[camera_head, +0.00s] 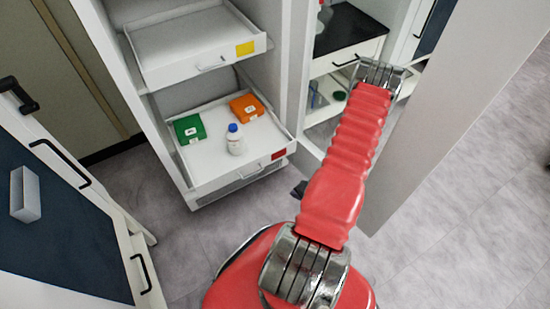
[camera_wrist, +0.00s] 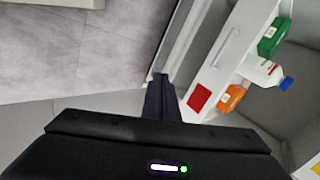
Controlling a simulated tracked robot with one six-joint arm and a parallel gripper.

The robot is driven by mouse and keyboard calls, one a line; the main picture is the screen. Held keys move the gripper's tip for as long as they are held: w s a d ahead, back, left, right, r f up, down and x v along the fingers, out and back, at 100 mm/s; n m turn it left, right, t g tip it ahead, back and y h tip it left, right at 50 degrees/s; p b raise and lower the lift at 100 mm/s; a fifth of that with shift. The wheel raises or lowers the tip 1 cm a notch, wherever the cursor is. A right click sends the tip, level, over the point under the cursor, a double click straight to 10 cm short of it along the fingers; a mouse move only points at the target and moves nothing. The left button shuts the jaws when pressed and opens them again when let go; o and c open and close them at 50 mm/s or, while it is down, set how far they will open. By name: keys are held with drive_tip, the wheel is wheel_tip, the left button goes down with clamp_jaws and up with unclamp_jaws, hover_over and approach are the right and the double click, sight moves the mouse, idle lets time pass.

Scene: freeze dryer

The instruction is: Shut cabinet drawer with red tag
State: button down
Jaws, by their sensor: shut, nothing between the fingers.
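The drawer with the red tag (camera_head: 279,154) is the lower drawer (camera_head: 222,186) of the white cabinet, and it stands pulled out. Inside lie a green box (camera_head: 189,128), an orange box (camera_head: 246,107) and an upright white bottle with a blue cap (camera_head: 235,141). In the wrist view, the drawer front (camera_wrist: 217,72) with its handle and red tag (camera_wrist: 199,98) is on the right. My gripper (camera_wrist: 160,78) is shut and empty, just left of the red tag in that view. Whether it touches the drawer I cannot tell. In the head view, only a small dark part shows near the drawer's right end.
An upper drawer (camera_head: 180,50) with a yellow tag (camera_head: 245,48) is also pulled out above. A large open door panel (camera_head: 445,110) stands to the right of my arm. A dark-fronted cabinet with black handles (camera_head: 60,210) is on the left. Grey floor (camera_head: 160,240) lies free between.

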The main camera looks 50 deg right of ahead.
drive_tip(key=w+d+r+m+t+h, duration=0.2)
drive_tip(key=w+d+r+m+t, duration=0.1)
drive_tip(key=r, duration=0.4)
drive_tip(key=w+t, duration=0.1)
drive_tip(key=w, duration=0.1)
drive_tip(key=shift+w+d, duration=0.3)
drive_tip(key=shift+w, duration=0.05)
drive_tip(key=shift+w, duration=0.1)
approach(272, 153)
wheel_tip(272, 153, down, 3)
drive_tip(key=w, duration=0.1)
drive_tip(key=w+d, duration=0.1)
drive_tip(key=w, duration=0.2)
drive_tip(key=shift+d+f, duration=0.1)
drive_tip(key=shift+d, duration=0.15)
drive_tip(key=shift+w+d, duration=0.2)
drive_tip(key=shift+w, duration=0.35)
